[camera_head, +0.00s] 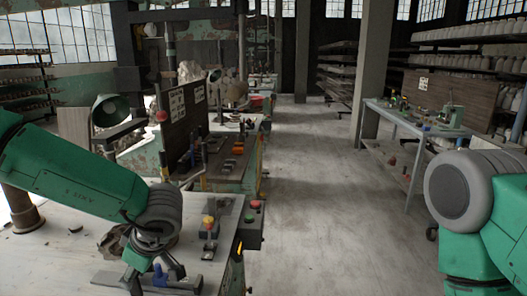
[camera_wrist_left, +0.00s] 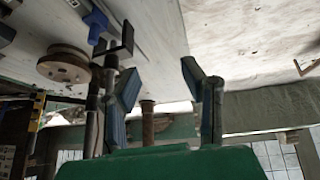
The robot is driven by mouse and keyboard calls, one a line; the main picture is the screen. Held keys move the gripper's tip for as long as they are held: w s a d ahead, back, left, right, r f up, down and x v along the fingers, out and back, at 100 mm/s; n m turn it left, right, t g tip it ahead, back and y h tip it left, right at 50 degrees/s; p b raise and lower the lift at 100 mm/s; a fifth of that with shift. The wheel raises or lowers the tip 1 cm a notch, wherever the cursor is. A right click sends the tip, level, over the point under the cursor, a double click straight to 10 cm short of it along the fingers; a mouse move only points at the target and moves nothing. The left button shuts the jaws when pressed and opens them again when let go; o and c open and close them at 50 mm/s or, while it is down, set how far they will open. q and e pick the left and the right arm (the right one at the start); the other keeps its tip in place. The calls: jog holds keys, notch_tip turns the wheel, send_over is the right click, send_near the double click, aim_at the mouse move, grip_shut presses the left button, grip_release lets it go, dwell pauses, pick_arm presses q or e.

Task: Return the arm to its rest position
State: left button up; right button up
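My left arm (camera_head: 75,172) is green and reaches in from the left over the near worktop (camera_head: 60,262). My left gripper (camera_head: 165,270) is low over the front of this worktop, partly hidden by its own wrist. In the left wrist view, its two blue-padded fingers (camera_wrist_left: 160,78) stand apart with nothing held between them. A rough grey lump, perhaps clay (camera_head: 117,240), lies just behind the gripper. My right arm (camera_head: 480,205) shows at the right edge as a grey joint and green links. My right gripper is out of view.
A tool board (camera_head: 188,112) and a green lamp (camera_head: 108,110) stand behind. A round brown disc (camera_wrist_left: 63,66) lies near the fingers. The aisle floor (camera_head: 310,190) is clear.

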pick_arm(q)
jog(key=s+f+m+t+h+b, duration=0.1)
jog(key=s+f+m+t+b, duration=0.3)
jog(key=f, duration=0.8)
jog(key=s+f+m+h+b, duration=0.2)
jog(key=s+f+m, duration=0.4)
jog(key=f, duration=0.5)
jog(key=s+f+m+g+h+b, duration=0.1)
jog(key=s+f+m+g, duration=0.1)
jog(key=s, duration=0.8)
jog(key=s+a+f+m+g+h+b, duration=0.1)
jog(key=s+f+m+g+b, duration=0.1)
jog(key=s+f, duration=0.4)
jog(key=s+m+g, duration=0.1)
jog(key=s+m, duration=0.1)
jog(key=s, duration=0.2)
jog(key=shift+s+h, duration=0.2)
jog(key=shift+h, duration=0.2)
jog(key=shift+w, duration=0.15)
